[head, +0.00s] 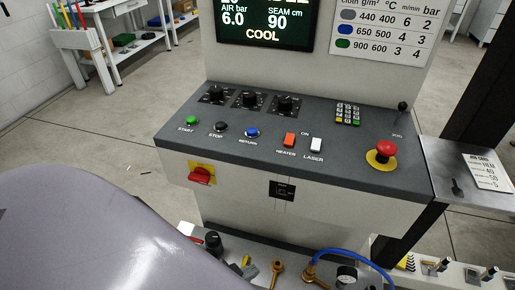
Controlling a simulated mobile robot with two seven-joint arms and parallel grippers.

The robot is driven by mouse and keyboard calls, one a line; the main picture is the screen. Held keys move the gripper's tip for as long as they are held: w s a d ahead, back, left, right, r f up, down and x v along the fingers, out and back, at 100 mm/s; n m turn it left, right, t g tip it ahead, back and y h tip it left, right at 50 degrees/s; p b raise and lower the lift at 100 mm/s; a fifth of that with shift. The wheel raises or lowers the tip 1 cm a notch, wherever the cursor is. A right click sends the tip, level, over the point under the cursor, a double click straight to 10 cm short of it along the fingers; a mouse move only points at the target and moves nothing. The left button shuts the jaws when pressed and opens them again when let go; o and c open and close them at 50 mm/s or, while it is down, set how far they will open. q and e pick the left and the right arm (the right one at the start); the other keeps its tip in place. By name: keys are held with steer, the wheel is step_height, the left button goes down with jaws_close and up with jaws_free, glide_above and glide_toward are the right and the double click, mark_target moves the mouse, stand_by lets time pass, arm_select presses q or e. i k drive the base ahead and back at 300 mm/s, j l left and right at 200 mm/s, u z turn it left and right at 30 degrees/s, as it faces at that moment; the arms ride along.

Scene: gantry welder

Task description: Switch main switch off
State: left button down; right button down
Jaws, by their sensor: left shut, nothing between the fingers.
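The main switch, a red rotary handle (200,175) on a yellow plate, is on the front face of the console (310,200), at its left end. The handle appears roughly crosswise; I cannot read its on or off marks. A large smooth lavender-grey part of my left arm fills the lower left of the head view, in front of and below the switch. My left gripper is shut and empty; its fingertips cannot be made out clearly, and nothing is seen touching the switch. My right gripper does not show.
The console top holds START (192,120), STOP and RETURN buttons, several black knobs, an orange-red HEATER rocker (289,140), a white LASER rocker and a red emergency stop (386,149). The lit display (265,22) reads COOL. Brass valves (277,270) and a blue hose (350,254) lie below.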

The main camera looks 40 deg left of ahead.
mark_target(200, 175)
steer(key=u, duration=0.9)
